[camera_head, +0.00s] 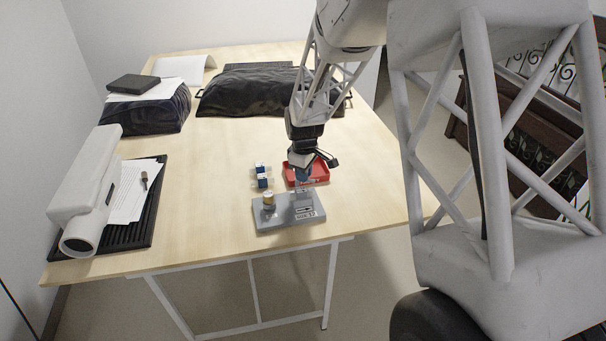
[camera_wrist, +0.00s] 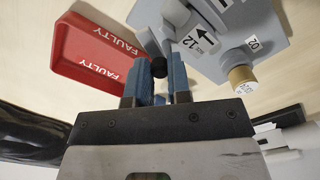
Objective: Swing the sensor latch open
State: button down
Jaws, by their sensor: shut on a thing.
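A grey sensor block (camera_head: 270,222) stands near the table's front edge; it also shows at the top right of the wrist view (camera_wrist: 262,22). It has an arrow label reading 12 and an O2 label. A brass-topped cylindrical sensor (camera_wrist: 242,78) sits on it, also visible in the head view (camera_head: 269,199). My gripper (camera_wrist: 157,68), over the block's right part in the head view (camera_head: 303,176), has its blue fingers shut on a round black knob (camera_wrist: 159,67). The knob appears to belong to the grey latch (camera_wrist: 150,42) beside it. The latch is largely hidden by my gripper in the head view.
A red tray (camera_head: 321,176) marked FAULTY lies just behind the block, close to my gripper. Two small blue-and-white parts (camera_head: 262,176) stand left of it. A white device (camera_head: 85,195) and black bags (camera_head: 240,95) occupy the left and back. The table's middle left is clear.

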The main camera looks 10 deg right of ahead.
jog(key=n, duration=0.2)
jog(key=w+n, duration=0.1)
jog(key=n, duration=0.1)
jog(key=shift+d+n, duration=0.1)
jog(key=shift+n, duration=0.3)
jog(key=c, duration=1.1)
grip_release()
jog(key=shift+o, duration=0.2)
jog(key=shift+r, duration=0.1)
notch_tip(320, 180, up, 8)
jog(key=shift+s, duration=0.1)
